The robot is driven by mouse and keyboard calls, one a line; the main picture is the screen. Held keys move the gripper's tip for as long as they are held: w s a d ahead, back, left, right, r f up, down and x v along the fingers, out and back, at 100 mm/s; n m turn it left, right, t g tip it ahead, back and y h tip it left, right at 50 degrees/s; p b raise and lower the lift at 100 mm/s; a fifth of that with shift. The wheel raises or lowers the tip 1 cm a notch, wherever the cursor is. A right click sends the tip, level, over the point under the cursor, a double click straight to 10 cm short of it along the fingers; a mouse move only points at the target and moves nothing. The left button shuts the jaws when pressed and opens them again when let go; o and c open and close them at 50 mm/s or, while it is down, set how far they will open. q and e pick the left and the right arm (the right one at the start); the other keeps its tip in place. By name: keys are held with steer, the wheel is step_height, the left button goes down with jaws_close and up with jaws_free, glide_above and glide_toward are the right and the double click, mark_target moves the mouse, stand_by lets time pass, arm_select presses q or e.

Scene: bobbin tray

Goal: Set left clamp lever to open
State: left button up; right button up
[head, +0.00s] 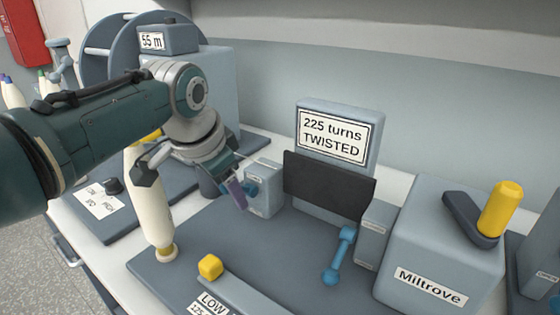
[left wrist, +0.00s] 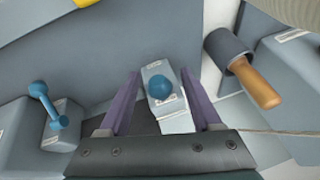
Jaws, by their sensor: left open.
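The left clamp (head: 264,192) is a small grey block left of the dark panel. Its blue lever (head: 251,187) is partly hidden behind my gripper in the head view. In the left wrist view the lever's round blue knob (left wrist: 161,86) points towards the camera. My left gripper (head: 238,192) is open, with its purple fingers on either side of the knob; I cannot tell whether they touch it. The right clamp (head: 375,232) has a blue lever (head: 338,256) slanting down towards the front. That lever (left wrist: 47,103) shows at the left of the wrist view. My right gripper is not in view.
A cream bobbin (head: 152,210) stands beneath my left arm. A dark panel (head: 328,185) stands between the clamps, below the "225 turns TWISTED" sign (head: 338,137). A yellow knob (head: 210,266) is in front. The Miltrove box (head: 430,255) blocks the right. Bare base lies between.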

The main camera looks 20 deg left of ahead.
arm_select(q)
steer(key=shift+c, duration=0.2)
jaws_close()
stand_by(1.1)
